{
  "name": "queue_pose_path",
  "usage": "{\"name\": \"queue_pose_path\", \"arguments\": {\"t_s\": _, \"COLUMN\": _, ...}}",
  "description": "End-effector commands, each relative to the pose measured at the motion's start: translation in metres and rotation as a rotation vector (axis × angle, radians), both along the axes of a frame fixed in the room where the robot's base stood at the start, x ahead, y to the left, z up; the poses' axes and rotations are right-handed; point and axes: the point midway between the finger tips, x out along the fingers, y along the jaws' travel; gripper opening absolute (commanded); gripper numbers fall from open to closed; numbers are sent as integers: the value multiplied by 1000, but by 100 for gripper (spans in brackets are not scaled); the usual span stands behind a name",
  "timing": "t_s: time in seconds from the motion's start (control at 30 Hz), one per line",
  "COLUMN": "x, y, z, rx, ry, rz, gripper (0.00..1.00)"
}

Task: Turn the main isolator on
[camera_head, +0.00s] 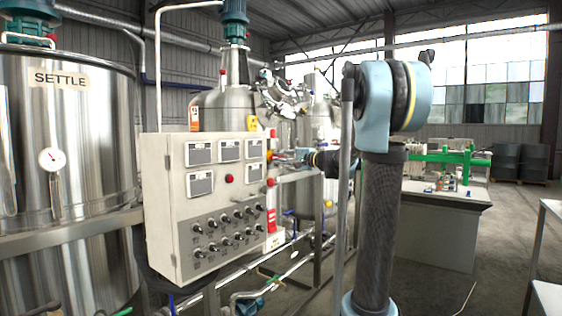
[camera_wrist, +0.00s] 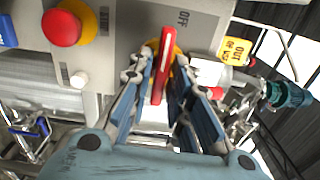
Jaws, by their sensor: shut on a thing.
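The main isolator has a red bar handle (camera_wrist: 163,62) on a yellow base, set in the grey side of the control cabinet in the wrist view. The handle lies nearly along my gripper's line, slightly tilted. An OFF label (camera_wrist: 183,18) is printed on the panel just right of the handle's far end. My gripper (camera_wrist: 161,72) has its blue fingers on both sides of the handle and is shut on it. In the head view the grey control cabinet (camera_head: 158,200) stands left of my arm, and my gripper reaches its right side; the grip is too small to judge there.
A yellow tag (camera_wrist: 234,50) hangs at the right. The SETTLE tank (camera_head: 90,150) is left of the cabinet. Pipes run below and behind it.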

Motion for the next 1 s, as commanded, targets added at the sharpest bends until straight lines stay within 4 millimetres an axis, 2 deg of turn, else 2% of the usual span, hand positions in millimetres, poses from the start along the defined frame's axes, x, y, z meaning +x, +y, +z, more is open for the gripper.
{"name": "queue_pose_path", "arguments": {"t_s": 0.67, "x": -1, "y": -1, "z": -4, "rx": 84, "ry": 117, "rz": -3, "gripper": 0}}
{"name": "queue_pose_path", "arguments": {"t_s": 1.0, "x": -1, "y": -1, "z": -4, "rx": 88, "ry": 123, "rz": -3, "gripper": 0}}
